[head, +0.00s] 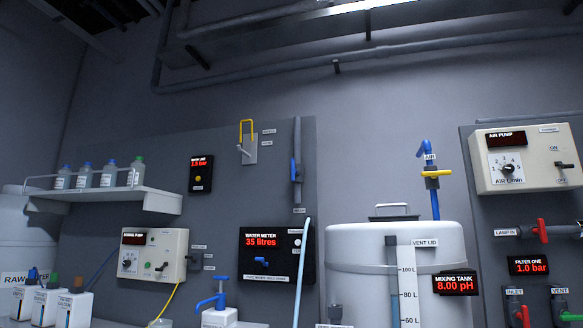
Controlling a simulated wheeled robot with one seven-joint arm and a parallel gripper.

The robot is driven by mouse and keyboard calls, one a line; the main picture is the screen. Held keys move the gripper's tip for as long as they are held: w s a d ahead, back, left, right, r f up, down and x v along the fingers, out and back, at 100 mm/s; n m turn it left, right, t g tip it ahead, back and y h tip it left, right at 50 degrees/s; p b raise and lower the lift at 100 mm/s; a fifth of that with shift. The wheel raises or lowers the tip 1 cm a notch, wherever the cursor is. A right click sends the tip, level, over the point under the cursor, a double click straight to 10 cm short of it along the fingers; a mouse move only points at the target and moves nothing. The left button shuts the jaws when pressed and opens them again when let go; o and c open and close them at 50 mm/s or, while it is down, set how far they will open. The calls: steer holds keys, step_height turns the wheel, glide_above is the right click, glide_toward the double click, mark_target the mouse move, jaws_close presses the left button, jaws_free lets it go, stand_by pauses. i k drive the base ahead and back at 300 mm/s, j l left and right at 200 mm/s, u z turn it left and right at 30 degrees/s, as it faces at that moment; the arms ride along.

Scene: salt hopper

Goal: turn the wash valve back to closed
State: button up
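No label that I can read says wash, so I cannot tell which valve is the wash valve. A blue-handled valve (294,170) sits on the grey vertical pipe above the water meter, its handle lying along the pipe. A yellow-handled valve (436,173) is on the blue air pipe, its handle crossing the pipe. My gripper is not in view.
The white mixing tank (370,262) reads 8.00 pH. The water meter (265,240) reads 35 litres. A shelf (110,196) with several bottles juts out at the left. A pale hose (301,275) hangs before the panel. The floor is out of view.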

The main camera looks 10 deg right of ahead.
mark_target(294, 170)
steer(key=i+l, duration=0.2)
steer(key=i, duration=0.25)
steer(key=i+l+u, duration=0.1)
steer(key=i, duration=0.35)
